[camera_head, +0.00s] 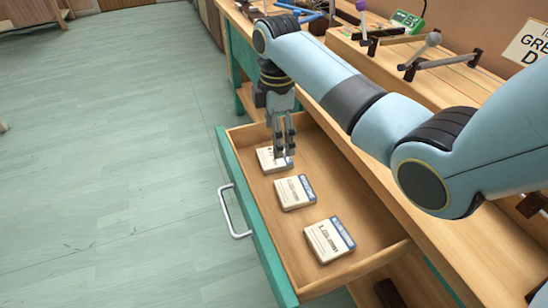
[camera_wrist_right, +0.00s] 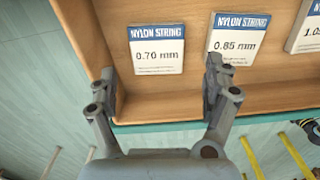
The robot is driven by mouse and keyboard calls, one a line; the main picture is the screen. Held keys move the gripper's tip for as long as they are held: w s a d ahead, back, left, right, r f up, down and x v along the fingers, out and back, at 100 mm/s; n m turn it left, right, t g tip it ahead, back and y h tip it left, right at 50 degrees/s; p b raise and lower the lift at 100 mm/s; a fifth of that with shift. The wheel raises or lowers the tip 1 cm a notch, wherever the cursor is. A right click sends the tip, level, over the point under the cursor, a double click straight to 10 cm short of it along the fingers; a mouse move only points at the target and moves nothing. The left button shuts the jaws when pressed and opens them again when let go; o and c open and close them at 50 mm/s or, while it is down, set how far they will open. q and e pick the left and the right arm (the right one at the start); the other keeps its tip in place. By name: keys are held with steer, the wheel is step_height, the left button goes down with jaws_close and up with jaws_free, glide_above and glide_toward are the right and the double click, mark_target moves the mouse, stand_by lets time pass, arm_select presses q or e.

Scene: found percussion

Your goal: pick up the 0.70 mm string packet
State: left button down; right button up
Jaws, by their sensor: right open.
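The 0.70 mm string packet (camera_wrist_right: 156,52) is a flat white card with a blue "NYLON STRING" band, lying on the drawer floor. In the head view it is the farthest packet (camera_head: 265,161), partly covered by my right gripper (camera_head: 284,148). In the right wrist view my right gripper (camera_wrist_right: 160,74) is open and empty, its fingers to either side of the packet's lower edge, apart from it. The 0.85 mm packet (camera_wrist_right: 236,42) lies to its right, near the right finger. My left gripper is not in view.
The open wooden drawer (camera_head: 372,262) has a green front with a metal handle (camera_head: 235,215). A third packet (camera_head: 328,241) lies nearest in the drawer. The workbench (camera_head: 352,48) behind holds rods, mallets and a green device (camera_head: 405,20). Open floor lies left.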

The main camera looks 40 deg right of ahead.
mark_target(268, 164)
steer(key=shift+f, duration=0.55)
steer(key=shift+w+f, duration=0.1)
steer(key=shift+f, duration=0.25)
step_height(268, 164, down, 4)
steer(key=shift+w+a+r+b, duration=0.1)
steer(key=shift+w+a+b, duration=0.05)
steer(key=shift+b, duration=0.7)
steer(key=shift+f, duration=0.45)
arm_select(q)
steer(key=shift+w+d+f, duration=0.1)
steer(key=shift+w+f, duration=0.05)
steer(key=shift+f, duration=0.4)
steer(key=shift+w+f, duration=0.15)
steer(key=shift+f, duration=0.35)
arm_select(e)
steer(key=c, duration=0.8)
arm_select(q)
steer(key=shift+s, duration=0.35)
arm_select(e)
steer(key=shift+o, duration=0.2)
steer(key=shift+r, duration=0.1)
steer(key=shift+r, duration=0.1)
